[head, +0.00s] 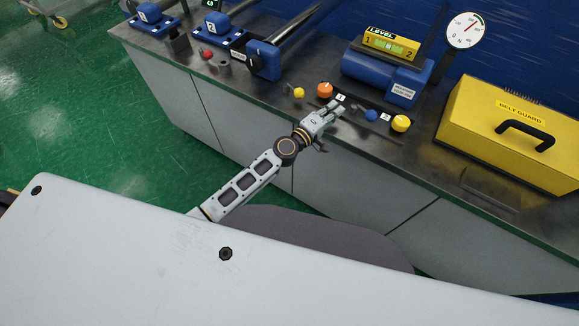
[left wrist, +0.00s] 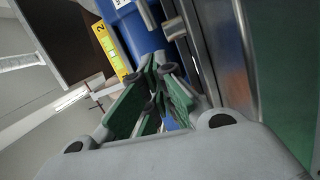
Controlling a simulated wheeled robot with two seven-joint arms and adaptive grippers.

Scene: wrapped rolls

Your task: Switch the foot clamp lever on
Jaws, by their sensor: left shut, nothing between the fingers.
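Small levers with ball knobs stand along the metal bench top: a red one (head: 207,55), a yellow one (head: 299,92) and a blue one (head: 371,115). I cannot read which is the foot clamp lever. My right gripper is in neither view.
Behind are a blue unit with a yellow level (head: 392,42) and a dial gauge (head: 465,30). A yellow belt guard box (head: 510,135) fills the right. Blue clamp blocks (head: 264,60) stand at the left.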

